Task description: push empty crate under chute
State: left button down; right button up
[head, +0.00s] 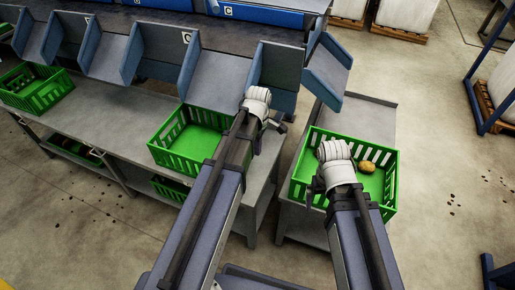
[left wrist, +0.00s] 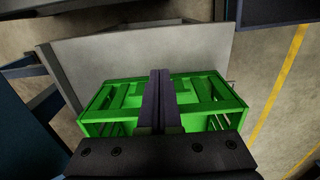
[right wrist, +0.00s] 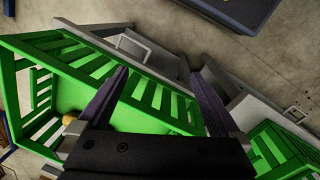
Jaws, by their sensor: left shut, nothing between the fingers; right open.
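An empty green crate (head: 165,158) stands on the grey bench in the head view, below the grey-blue chutes (head: 215,80). My left gripper (head: 272,122) is shut and empty, to the right of this crate near the bench end. In the left wrist view its closed fingers (left wrist: 162,100) lie across a green crate (left wrist: 100,122); contact cannot be told.
A further green crate (head: 38,98) stands at the bench's left, and others sit on the lower shelf (head: 172,190). A gap of floor separates the bench from the right-hand table (head: 378,115). A blue frame (head: 480,120) stands at the right; the floor before it is open.

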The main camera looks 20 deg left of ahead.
pick_arm(q)
notch_tip(320, 180, down, 8)
jog(key=b, duration=0.7)
jog(key=a, duration=0.2)
jog(key=a+p, duration=0.1)
jog(key=shift+w+a+r, duration=0.15)
jog(key=shift+a+r, duration=0.2)
jog(key=shift+r, duration=0.05)
jog(key=shift+a, duration=0.15)
pick_arm(e)
notch_tip(320, 180, down, 7)
